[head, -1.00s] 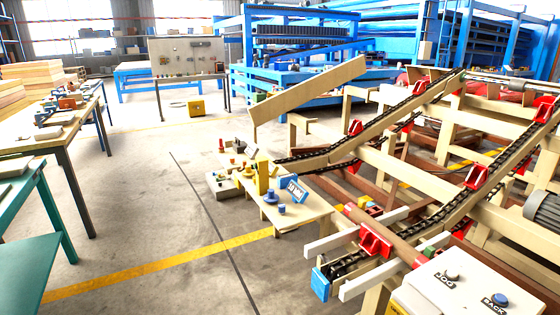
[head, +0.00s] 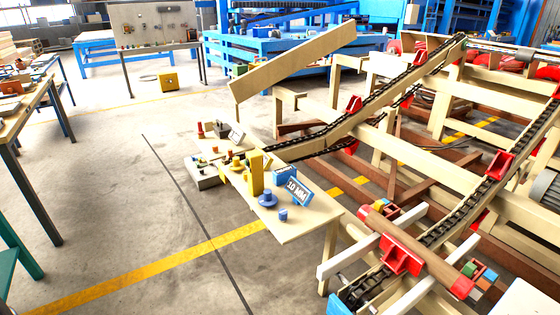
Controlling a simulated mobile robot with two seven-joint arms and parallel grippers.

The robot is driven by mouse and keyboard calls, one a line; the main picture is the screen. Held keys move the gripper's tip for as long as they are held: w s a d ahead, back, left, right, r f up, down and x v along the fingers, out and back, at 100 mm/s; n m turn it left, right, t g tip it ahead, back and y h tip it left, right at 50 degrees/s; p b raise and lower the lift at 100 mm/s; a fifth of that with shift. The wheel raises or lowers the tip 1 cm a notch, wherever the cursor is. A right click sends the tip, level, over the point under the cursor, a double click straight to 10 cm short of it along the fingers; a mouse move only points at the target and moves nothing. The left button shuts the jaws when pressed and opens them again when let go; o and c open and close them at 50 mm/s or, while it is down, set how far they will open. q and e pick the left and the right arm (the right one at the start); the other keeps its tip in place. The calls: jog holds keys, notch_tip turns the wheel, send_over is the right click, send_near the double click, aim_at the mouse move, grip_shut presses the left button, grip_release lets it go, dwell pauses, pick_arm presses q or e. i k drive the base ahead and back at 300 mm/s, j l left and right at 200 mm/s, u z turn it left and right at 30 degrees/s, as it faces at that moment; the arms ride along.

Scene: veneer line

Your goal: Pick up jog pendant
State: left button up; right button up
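I cannot make out a thing that is surely the jog pendant. The top of a pale panel (head: 525,298) shows at the bottom right corner, cut off by the picture's edge; no lettering on it is in view now. A small wooden side table (head: 305,222) holds a yellow block (head: 256,173), a blue-framed sign reading "10 MM" (head: 298,190), a blue knob-like piece (head: 267,198) and a small blue cylinder (head: 283,215). Neither of my grippers is in view.
A wooden conveyor frame with dark chains (head: 470,195) and red brackets (head: 400,255) fills the right side. A grey box (head: 203,174) is at the small table's left end. Workbenches stand at the left edge. The floor (head: 110,200) at left centre is clear.

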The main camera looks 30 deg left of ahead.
aim_at(256, 180)
jog(key=i+j, duration=0.2)
jog(key=j, duration=0.15)
jog(key=i+j+z, duration=0.15)
jog(key=j, duration=0.2)
jog(key=i+j, duration=0.15)
jog(key=j, duration=0.2)
jog(key=i+j+z, duration=0.1)
jog(key=j, duration=0.3)
jog(key=i+j+z, duration=0.1)
jog(key=j, duration=0.25)
jog(key=i, duration=0.1)
